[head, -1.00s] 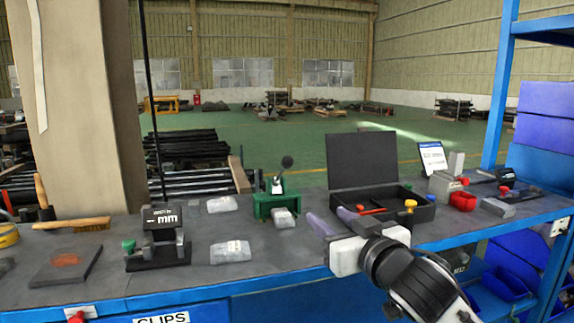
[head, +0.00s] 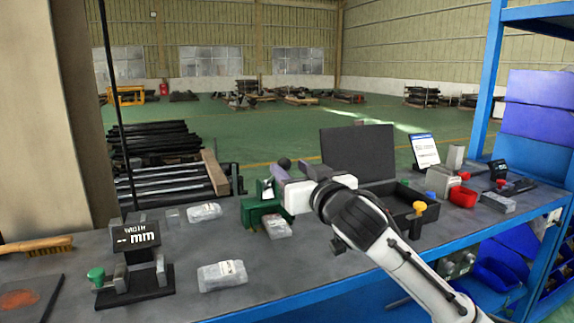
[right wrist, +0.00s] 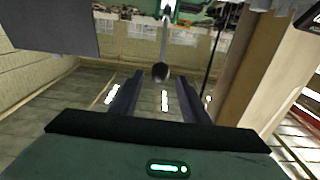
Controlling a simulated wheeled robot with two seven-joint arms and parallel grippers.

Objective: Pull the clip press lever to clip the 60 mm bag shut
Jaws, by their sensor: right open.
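The green clip press (head: 256,212) stands on the bench near the middle of the head view. Its lever's black knob (head: 284,163) shows above it, right by my right gripper's fingertips. A clear bag (head: 277,227) lies at the front of the press; its size cannot be read. My right gripper (head: 289,167) is open, reaching in from the right over the press and hiding part of it. In the right wrist view, the knob (right wrist: 160,72) and its pale rod (right wrist: 165,38) line up between the open fingertips (right wrist: 160,83); contact cannot be made out. My left gripper is out of view.
Two other clear bags (head: 222,275) (head: 205,212) lie left of the press. A width gauge (head: 137,238) stands further left. Bare bench lies in front of the press.

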